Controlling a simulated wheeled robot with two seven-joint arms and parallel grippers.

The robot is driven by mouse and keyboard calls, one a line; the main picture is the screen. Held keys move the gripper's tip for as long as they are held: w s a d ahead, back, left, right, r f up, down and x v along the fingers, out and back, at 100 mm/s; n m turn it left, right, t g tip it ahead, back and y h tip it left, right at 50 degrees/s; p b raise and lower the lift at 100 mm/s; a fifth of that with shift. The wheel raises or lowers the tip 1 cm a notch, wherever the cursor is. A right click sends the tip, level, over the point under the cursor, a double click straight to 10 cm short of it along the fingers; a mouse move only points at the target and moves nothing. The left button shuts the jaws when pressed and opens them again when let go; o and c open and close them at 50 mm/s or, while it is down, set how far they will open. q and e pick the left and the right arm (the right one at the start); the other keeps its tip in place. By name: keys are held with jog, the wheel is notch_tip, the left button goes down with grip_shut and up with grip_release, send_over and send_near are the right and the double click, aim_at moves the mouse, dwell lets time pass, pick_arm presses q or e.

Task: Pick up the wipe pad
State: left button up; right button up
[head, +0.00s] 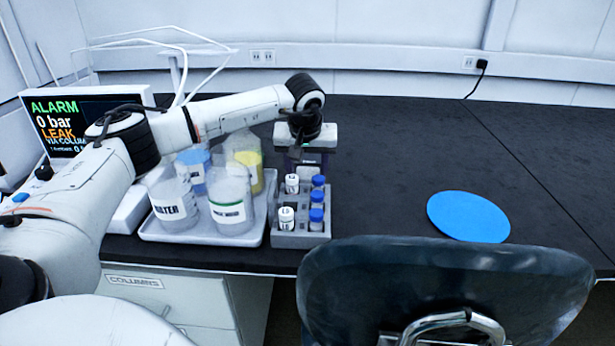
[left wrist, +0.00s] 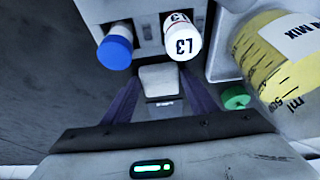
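No thing is labelled as the wipe pad. A flat round blue pad (head: 468,216) lies on the dark bench at the right, well away from my left gripper. My left gripper (head: 308,160) points down just behind the grey vial rack (head: 302,240). In the left wrist view its two dark purple fingers (left wrist: 161,95) are apart, on either side of a small pale block (left wrist: 160,78) beside the rack. My right gripper is not in view.
The rack holds blue-capped vials (head: 317,216) and white-capped vials (head: 286,218). A white tray (head: 200,236) with several bottles, one yellow (head: 248,160), stands left of it. An alarm screen (head: 70,118) is at far left. A dark chair back (head: 440,285) stands in front. The bench's right side is mostly clear.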

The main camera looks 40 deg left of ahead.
aim_at(307, 176)
pick_arm(q)
jog(key=c, duration=0.6)
notch_tip(307, 176, up, 10)
jog(key=shift+r+p, duration=0.1)
jog(key=shift+p, duration=0.8)
